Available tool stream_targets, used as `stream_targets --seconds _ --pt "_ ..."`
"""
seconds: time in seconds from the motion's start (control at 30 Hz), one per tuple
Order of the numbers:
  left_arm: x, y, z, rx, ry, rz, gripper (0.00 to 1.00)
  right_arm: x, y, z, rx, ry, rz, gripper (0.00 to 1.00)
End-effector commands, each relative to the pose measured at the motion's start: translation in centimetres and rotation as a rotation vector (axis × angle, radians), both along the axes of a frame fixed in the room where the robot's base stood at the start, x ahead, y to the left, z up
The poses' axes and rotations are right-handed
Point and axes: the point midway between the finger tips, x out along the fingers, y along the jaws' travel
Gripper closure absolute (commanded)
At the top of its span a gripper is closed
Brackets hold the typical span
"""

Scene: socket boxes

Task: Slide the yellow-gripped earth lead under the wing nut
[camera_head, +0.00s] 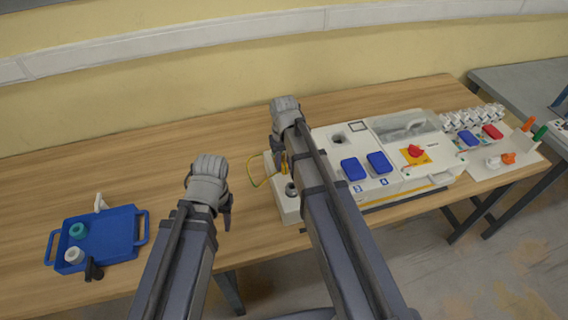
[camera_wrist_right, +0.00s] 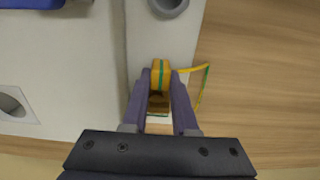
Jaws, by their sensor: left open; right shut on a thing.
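My right gripper (camera_wrist_right: 160,74) is shut on the yellow-gripped earth lead (camera_wrist_right: 160,98), whose yellow grip has a green stripe. Its thin yellow-green cable (camera_wrist_right: 204,88) loops off to the right in the right wrist view. In the head view the yellow grip (camera_head: 284,168) shows just below my right gripper, over the narrow white block (camera_head: 286,209) at the left end of the white box. A grey round fitting (camera_head: 291,189) stands on this block, close to the grip. I cannot make out a wing nut on it. My left gripper (camera_head: 226,208) is open and empty, left of the block.
The white box (camera_head: 335,150) carries blue covers (camera_head: 353,169) and a red switch (camera_head: 415,151). A blue tray (camera_head: 112,242) with small parts lies at far left. The table between tray and block is mostly clear. My right arm hides part of the block.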

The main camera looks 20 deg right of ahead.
Motion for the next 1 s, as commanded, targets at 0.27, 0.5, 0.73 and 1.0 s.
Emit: stream_targets --seconds 0.27,0.5,0.73,1.0 --pt "0.0 0.0 0.0 0.0 0.0 0.0 0.56 0.9 0.0 0.0 0.0 0.0 0.0 1.0" --pt "0.0 0.0 0.0 0.0 0.0 0.0 0.56 1.3 0.0 0.0 0.0 0.0 0.0 1.0" --pt "0.0 0.0 0.0 0.0 0.0 0.0 0.56 1.3 0.0 0.0 0.0 0.0 0.0 0.63" --pt "0.0 0.0 0.0 0.0 0.0 0.0 0.56 1.3 0.0 0.0 0.0 0.0 0.0 0.38"
